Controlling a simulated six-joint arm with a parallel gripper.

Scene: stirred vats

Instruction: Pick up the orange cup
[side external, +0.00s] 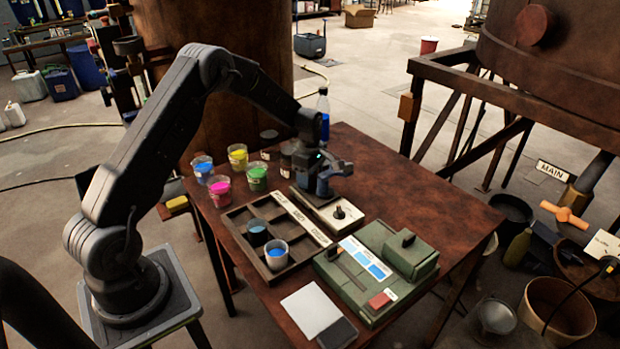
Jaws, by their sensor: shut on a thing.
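No cup with clearly orange contents shows in the side external view. My gripper (328,180) is over the far middle of the brown table (420,190), beside a small white-topped box with a black knob (338,212). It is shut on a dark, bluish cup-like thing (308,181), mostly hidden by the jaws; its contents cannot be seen. Clear cups of blue (203,169), yellow (238,156), magenta (220,190) and green (257,177) stand left of my gripper. Darker cups (268,143) stand behind them, their colours unclear.
A divided wooden tray (240,237) holds a dark-blue cup (257,232) and a white-rimmed blue cup (275,253). A green device (375,268) stands at the front right. A blue bottle (323,110) stands at the back. The table's right side is clear.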

